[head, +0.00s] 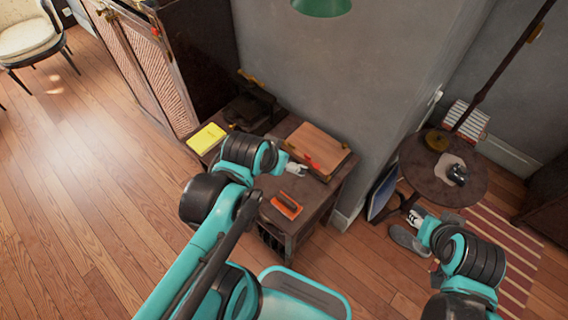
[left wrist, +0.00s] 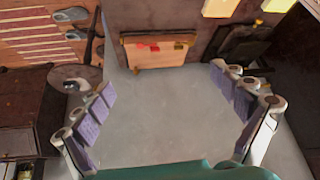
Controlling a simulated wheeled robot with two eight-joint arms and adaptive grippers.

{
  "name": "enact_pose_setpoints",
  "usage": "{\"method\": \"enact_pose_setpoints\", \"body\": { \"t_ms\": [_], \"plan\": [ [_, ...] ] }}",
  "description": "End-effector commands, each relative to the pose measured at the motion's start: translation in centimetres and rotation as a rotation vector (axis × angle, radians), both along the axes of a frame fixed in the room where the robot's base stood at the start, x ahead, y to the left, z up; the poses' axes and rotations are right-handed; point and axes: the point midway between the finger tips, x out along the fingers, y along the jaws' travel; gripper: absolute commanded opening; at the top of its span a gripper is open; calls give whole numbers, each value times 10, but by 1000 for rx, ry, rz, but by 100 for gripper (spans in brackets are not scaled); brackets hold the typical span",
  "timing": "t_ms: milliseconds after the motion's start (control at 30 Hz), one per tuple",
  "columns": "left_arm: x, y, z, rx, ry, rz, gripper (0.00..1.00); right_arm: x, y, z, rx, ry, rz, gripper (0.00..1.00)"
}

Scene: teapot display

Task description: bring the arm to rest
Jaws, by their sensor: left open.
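My left arm reaches in from the bottom of the head view. Its gripper (head: 296,169) is over the small wooden table (head: 330,190), beside a wooden board or box (head: 316,146), and is partly hidden by the wrist. In the left wrist view the left gripper (left wrist: 161,82) has its purple-padded fingers spread wide, with nothing between them but the grey wall behind. The wooden box (left wrist: 160,54) shows beyond the fingers. My right gripper (head: 416,217) is at the lower right, left of its dark wrist, above the floor; its jaws are too small to judge. No teapot is clearly visible.
A yellow pad (head: 206,138), an orange-handled tool (head: 287,206) and a dark object (head: 250,108) are on the small table. A round table (head: 430,180) bears a small dark item (head: 457,175). A grey wall (head: 320,70) stands behind. The wooden floor (head: 90,190) at left is clear.

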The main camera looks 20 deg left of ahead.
Motion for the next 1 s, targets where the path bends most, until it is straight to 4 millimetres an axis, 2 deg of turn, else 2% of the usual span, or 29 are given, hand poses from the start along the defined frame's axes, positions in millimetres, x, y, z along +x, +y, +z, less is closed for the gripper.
{"method": "enact_pose_setpoints", "body": {
  "t_ms": [100,200,1000],
  "plan": [
    [-11,-15,4,-17,-32,8,96,0,0,0,0,0,0,40],
    [-15,-19,6,-25,-45,16,96,0,0,0,0,0,0,40],
    [-15,-20,6,-28,-47,20,96,0,0,0,0,0,0,40]
  ]
}}
